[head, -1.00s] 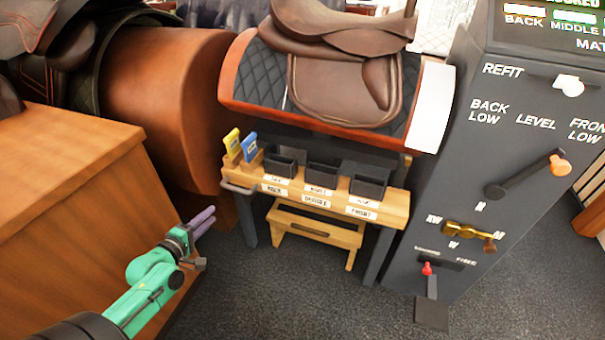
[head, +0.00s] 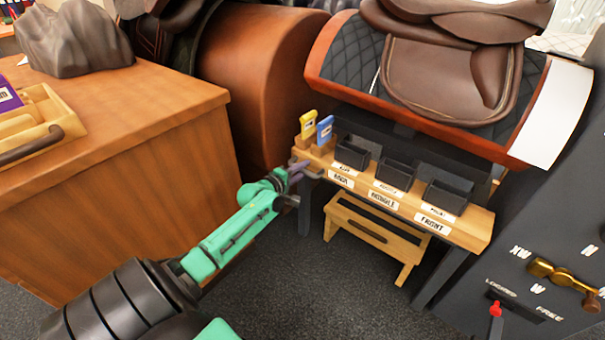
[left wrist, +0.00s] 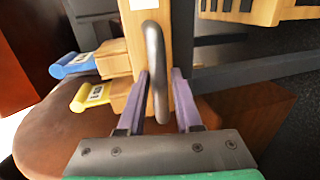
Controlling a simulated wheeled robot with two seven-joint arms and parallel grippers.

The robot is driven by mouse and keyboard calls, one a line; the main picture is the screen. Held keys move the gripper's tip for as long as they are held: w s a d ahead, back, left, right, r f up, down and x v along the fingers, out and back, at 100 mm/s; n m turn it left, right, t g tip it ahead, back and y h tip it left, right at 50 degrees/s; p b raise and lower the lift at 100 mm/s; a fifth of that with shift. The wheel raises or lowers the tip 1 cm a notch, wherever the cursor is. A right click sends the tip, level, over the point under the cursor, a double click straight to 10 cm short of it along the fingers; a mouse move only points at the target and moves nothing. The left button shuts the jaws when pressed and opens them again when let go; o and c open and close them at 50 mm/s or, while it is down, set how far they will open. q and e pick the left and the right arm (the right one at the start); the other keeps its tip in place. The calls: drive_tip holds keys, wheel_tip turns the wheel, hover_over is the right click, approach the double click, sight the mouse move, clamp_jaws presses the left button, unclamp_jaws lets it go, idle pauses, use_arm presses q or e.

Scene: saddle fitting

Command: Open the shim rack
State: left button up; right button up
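The wooden shim rack (head: 465,228) stands under the saddle stand, with black bins and labels along its front. A grey bar handle (head: 307,170) sticks out from its left end. My left gripper (head: 298,170) is at this handle. In the left wrist view, the purple fingers of the left gripper (left wrist: 161,74) stand apart on either side of the curved handle (left wrist: 155,60), with gaps visible beside the bar. Yellow (head: 308,123) and blue (head: 325,130) shim tags stand at the rack's left end. My right gripper is not in view.
A wooden cabinet (head: 140,140) stands left of my left arm, with a wooden tray (head: 45,105) on top. The saddle (head: 445,70) is above the rack. A dark panel with levers (head: 560,275) is at the right. A wooden step (head: 375,232) is below the rack.

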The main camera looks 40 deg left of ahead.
use_arm(q)
clamp_jaws()
idle(1.4)
